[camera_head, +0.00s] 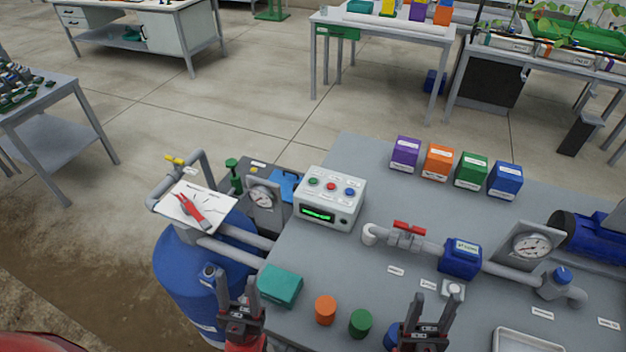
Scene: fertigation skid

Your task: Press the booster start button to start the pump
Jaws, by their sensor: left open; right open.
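A white control box (331,198) stands at the back left of the grey skid table, with green, red and blue buttons on its sloped top and a lit green display. A blue labelled pump unit (460,260) sits in the grey pipe line. In front of it is a small white box with a round top (453,289). The small labels are unreadable, so I cannot tell which button is booster start. My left gripper (240,282) is open and empty near the table's front left edge. My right gripper (430,299) is open and empty, just in front-left of the small white box.
A red-handled valve (408,229) and a gauge (530,246) are on the pipe line. A teal box (280,286), an orange cylinder (325,310) and a green one (360,323) stand between my grippers. Several coloured boxes (438,162) line the back. A blue barrel (190,270) stands left.

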